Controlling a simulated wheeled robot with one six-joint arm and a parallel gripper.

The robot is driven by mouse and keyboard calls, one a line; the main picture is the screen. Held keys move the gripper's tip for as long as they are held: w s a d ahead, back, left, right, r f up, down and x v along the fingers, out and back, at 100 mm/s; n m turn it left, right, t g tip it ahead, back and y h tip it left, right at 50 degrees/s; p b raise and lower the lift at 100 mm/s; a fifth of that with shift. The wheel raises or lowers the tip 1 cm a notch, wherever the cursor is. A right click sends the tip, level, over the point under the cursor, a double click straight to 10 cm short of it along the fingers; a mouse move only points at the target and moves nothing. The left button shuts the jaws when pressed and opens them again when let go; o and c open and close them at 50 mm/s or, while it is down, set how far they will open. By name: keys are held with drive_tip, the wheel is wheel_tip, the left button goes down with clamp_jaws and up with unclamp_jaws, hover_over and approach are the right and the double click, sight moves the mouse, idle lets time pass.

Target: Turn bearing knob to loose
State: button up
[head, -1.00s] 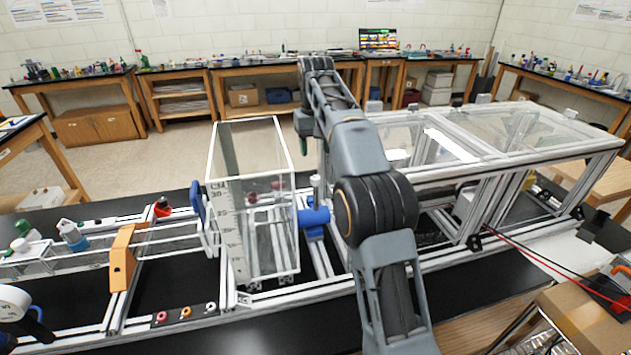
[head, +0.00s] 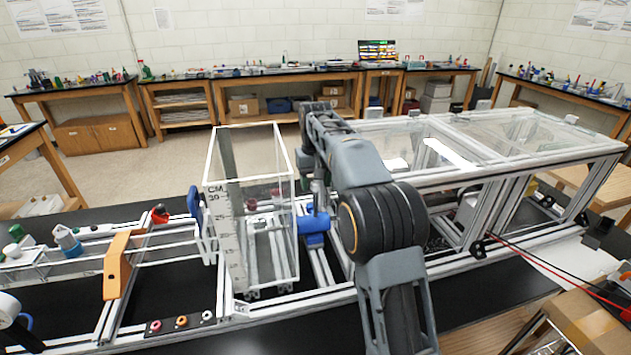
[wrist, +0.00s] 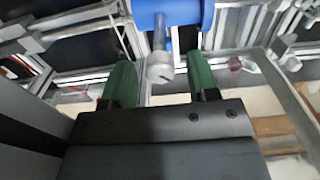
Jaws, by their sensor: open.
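The blue bearing housing (head: 313,224) sits on the metal rails just right of the clear box, partly hidden by my arm. In the wrist view the blue housing (wrist: 182,12) is at the top centre. A pale, round-ended knob (wrist: 159,70) on a metal stem sticks out of it towards the camera, with a dark mark on its end face. My gripper (wrist: 160,62) is open, its two green fingers on either side of the knob. Gaps show between the knob and both fingers. In the head view my arm hides most of the gripper.
A clear upright box (head: 262,215) with a centimetre scale stands close left of the housing. A long extrusion frame with clear panels (head: 480,140) runs to the right. An orange bracket (head: 118,262) and rails lie to the left.

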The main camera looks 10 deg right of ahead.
sight(316, 182)
drive_tip(key=c, duration=0.9)
drive_tip(key=shift+r+n+p, duration=0.15)
drive_tip(key=shift+n+p, duration=0.15)
drive_tip(key=shift+p, duration=0.15)
drive_tip(key=shift+n, duration=0.5)
drive_tip(key=o, duration=0.9)
wheel_tip(316, 182, up, 14)
drive_tip(key=p, duration=0.4)
drive_tip(key=shift+f, duration=0.25)
